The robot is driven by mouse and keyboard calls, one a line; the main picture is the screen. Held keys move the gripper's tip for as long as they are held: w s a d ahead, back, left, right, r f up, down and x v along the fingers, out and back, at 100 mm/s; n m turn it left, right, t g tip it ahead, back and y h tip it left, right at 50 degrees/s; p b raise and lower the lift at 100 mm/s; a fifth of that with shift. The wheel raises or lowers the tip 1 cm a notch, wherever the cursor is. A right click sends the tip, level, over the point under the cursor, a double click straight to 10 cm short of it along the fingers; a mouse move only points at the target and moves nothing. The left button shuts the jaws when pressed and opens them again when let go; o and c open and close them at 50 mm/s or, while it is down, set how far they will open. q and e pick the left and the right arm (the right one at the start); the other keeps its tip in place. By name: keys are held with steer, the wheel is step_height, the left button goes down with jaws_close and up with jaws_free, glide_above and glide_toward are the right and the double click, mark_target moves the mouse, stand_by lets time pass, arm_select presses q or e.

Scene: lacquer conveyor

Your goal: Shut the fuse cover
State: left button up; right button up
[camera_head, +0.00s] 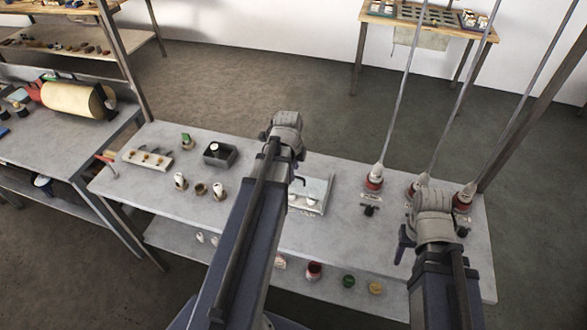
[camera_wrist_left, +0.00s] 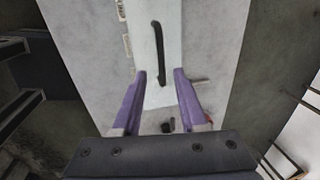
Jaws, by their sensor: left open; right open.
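The fuse box (camera_head: 318,207) stands mid-table in the head view, partly hidden by my left arm. Its cover (camera_head: 316,185) looks like a pale panel at the back of the box and seems raised, though its angle is hard to tell. In the left wrist view, the pale cover (camera_wrist_left: 173,25) has a long dark handle (camera_wrist_left: 159,52). My left gripper (camera_wrist_left: 160,78) is open there, its purple fingers on either side of the handle's lower end; contact cannot be judged. In the head view the left gripper (camera_head: 298,180) is beside the cover. My right gripper (camera_head: 405,247) is over the table's right part, its jaws mostly hidden.
Red-and-white bottles (camera_head: 374,178) with tall rods stand on the right. A dark open box (camera_head: 220,154), a white rack (camera_head: 147,159) and small white-topped pieces (camera_head: 180,181) are on the left. Jars (camera_head: 314,271) sit on the lower shelf. A post rises at the table's right end.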

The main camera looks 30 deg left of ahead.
arm_select(q)
steer(key=r+p, duration=0.2)
steer(key=s+r+p, duration=0.1)
steer(key=r+p, duration=0.1)
steer(key=r, duration=0.1)
steer(key=shift+d+r, duration=0.1)
steer(key=shift+r, duration=0.1)
arm_select(e)
step_height(320, 180, up, 5)
steer(key=shift+r, duration=0.2)
arm_select(q)
steer(key=shift+d, duration=0.1)
steer(key=s+d+f+n+g+b, duration=0.1)
steer(key=s+d+f+n+b, duration=0.1)
steer(key=d, duration=0.7)
steer(key=s+d+f+n+b, duration=0.1)
steer(key=s+d+n, duration=0.3)
steer(key=d, duration=0.5)
steer(key=s+d+f+n+g+b, duration=0.1)
steer(key=s+d+f+n+b, duration=0.1)
steer(key=d, duration=0.7)
steer(key=s+f+n, duration=0.1)
steer(key=s+n, duration=0.1)
steer(key=n, duration=0.1)
steer(key=shift+d+f+g+y+b, duration=0.2)
steer(key=shift+d+g+y+b, duration=0.1)
steer(key=shift+y, duration=0.1)
arm_select(e)
step_height(320, 180, down, 6)
